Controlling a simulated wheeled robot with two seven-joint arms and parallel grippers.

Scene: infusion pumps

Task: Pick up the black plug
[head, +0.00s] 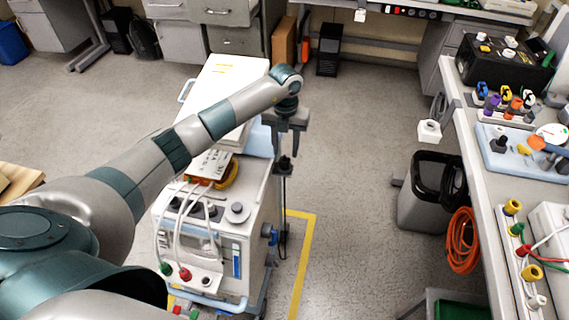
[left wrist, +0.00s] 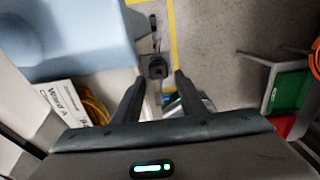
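My left gripper (head: 290,148) points down beside the far right edge of the white cart (head: 240,185). In the left wrist view its two dark fingers (left wrist: 160,80) are spread apart with nothing held between them. A small black square-ended piece (left wrist: 155,67) lies just beyond and between the fingertips; it looks like the black plug, but I cannot be sure. A gap to the fingers seems to remain, though its depth is hard to judge. In the head view this piece cannot be told apart from the dark gripper and the pole below it. My right gripper is out of view.
A workbench (head: 492,215) with coloured plugs stands at right, beside a grey bin (head: 420,210) and an orange cable coil (head: 462,242). The middle floor is clear.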

